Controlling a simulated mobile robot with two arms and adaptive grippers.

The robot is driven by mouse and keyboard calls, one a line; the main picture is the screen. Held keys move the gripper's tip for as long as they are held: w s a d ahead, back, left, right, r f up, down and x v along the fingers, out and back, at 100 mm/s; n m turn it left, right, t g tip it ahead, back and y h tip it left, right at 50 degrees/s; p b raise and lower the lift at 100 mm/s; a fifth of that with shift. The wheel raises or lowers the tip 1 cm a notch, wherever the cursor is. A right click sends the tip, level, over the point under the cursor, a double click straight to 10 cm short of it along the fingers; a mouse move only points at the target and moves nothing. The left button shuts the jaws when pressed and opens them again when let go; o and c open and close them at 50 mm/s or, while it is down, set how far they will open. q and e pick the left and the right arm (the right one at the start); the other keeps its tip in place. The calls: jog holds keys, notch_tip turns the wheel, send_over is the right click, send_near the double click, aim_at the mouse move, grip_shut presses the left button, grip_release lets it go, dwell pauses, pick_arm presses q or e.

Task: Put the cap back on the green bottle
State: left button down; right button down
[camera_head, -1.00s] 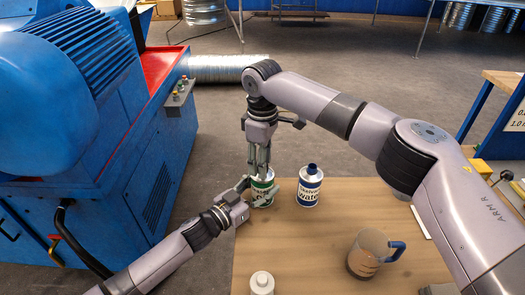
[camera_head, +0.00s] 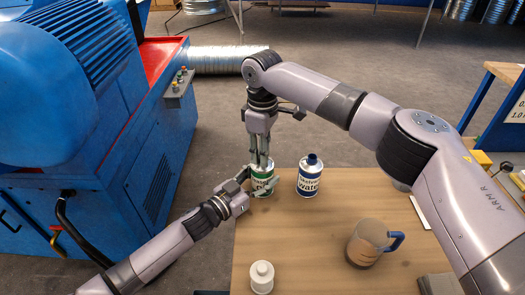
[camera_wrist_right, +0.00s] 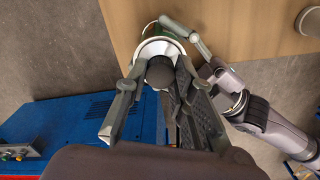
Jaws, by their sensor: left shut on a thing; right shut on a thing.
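The green bottle (camera_head: 263,184), white with a green label, stands upright near the table's far left corner. My left gripper (camera_head: 254,190) is shut around its body from the left. My right gripper (camera_head: 262,162) points down over the bottle's top, its fingers shut on a dark round cap (camera_wrist_right: 160,72), best seen in the right wrist view. Below the cap the bottle's pale shoulder (camera_wrist_right: 153,48) shows in that view. The cap appears lined up over the neck; I cannot tell whether it is seated or threaded.
A white bottle with a blue label and dark blue cap (camera_head: 310,176) stands just right of the green one. A brown mug with a blue handle (camera_head: 367,244) stands at the right. A blue machine (camera_head: 90,130) is left of the table.

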jog(key=c, duration=1.3)
grip_release()
notch_tip(320, 180, up, 12)
pick_arm(q)
jog(key=c, duration=0.6)
grip_release()
jog(key=shift+c, duration=0.2)
